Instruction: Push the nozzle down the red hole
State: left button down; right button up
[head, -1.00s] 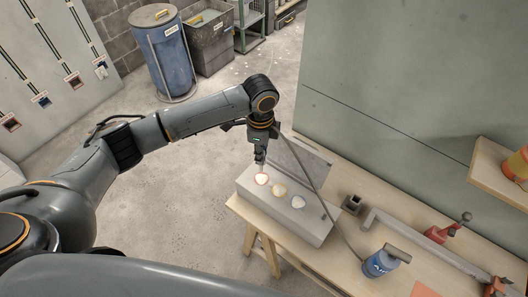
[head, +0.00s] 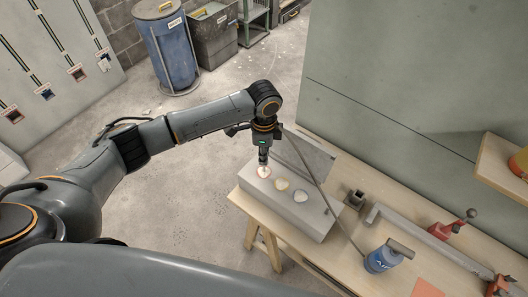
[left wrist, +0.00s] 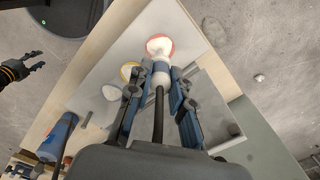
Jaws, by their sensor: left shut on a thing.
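A pale grey block (head: 310,216) on the bench has three white-filled holes in its top, ringed red, yellow and pale. The red hole (head: 264,173) is at the left end; it also shows in the left wrist view (left wrist: 153,42). My left gripper (head: 263,158) is above it, pointing down. In the left wrist view the gripper (left wrist: 159,86) is shut on the white nozzle (left wrist: 161,68), with a dark hose running back between the fingers. The nozzle's tip overlaps the red hole; its depth there is unclear. My right gripper (left wrist: 38,61) is open and empty, off to the left.
A blue air canister (head: 381,261) stands on the wooden bench (head: 345,265), with the hose rising from it to my left gripper. A small dark square holder (head: 355,199) and a red clamp (head: 443,230) are nearby. A grey-green wall panel (head: 400,90) stands behind.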

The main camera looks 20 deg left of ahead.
pick_arm(q)
jog(key=shift+p, duration=1.2)
dwell(1.5)
jog(key=shift+f+b, duration=0.5)
jog(key=shift+f, duration=1)
jog(key=shift+f+b, duration=0.75)
jog(key=shift+f, duration=0.6)
jog(key=c, duration=1.1)
grip_release()
jog(key=shift+r, duration=0.1)
notch_tip(320, 180, up, 12)
jog(key=shift+f, duration=0.1)
